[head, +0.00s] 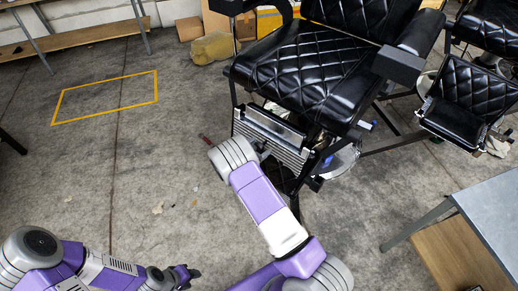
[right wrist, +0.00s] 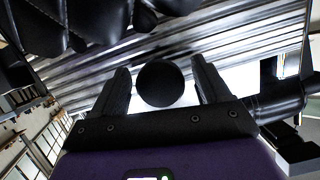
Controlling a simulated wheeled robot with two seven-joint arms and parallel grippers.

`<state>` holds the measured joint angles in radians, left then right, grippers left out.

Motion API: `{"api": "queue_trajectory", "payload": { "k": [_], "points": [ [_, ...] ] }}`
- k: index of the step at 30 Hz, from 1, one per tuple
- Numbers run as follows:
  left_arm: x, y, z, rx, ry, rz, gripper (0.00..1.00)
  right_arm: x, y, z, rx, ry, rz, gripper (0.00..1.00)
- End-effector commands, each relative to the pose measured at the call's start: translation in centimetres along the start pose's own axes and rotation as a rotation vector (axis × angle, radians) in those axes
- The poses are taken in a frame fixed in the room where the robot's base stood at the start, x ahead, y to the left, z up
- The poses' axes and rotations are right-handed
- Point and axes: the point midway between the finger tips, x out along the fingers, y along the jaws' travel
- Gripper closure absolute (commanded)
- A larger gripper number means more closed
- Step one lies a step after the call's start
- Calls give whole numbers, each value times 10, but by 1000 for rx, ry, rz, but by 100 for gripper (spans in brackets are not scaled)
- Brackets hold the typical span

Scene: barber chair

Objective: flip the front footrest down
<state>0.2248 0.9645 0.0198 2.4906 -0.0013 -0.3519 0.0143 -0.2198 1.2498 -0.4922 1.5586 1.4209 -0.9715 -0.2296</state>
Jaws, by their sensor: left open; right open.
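The barber chair (head: 312,65) has black quilted padding. Its front footrest (head: 272,132) is a ribbed metal panel below the front edge of the seat, tilted steeply. My right arm reaches up to it, and my right gripper (head: 264,152) is at the panel's lower part, mostly hidden by my wrist. In the right wrist view my right gripper (right wrist: 162,78) is open, its two fingers on either side of a round black knob (right wrist: 160,84) in front of the ribbed panel (right wrist: 225,45). Contact cannot be told. My left gripper (head: 190,276) is open and empty, low over the floor.
A second black chair (head: 465,100) stands at the right. A grey-topped table (head: 490,205) is at the lower right.

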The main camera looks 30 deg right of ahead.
Motion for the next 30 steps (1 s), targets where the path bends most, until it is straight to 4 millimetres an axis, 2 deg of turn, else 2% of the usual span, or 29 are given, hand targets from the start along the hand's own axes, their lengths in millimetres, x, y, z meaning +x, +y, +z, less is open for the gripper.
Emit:
{"api": "queue_trajectory", "payload": {
  "k": [7, 22, 30],
  "points": [
    [0, 0, 0, 0, 0, 0, 57, 1, 0, 0, 0, -1, -1, 24],
    [0, 0, 0, 0, 0, 0, 57, 0, 0, 0, 1, -1, -1, 100],
    [2, -1, 0, 0, 0, 0, 57, -2, 4, 2, 1, 24, 2, 100]
  ]
}}
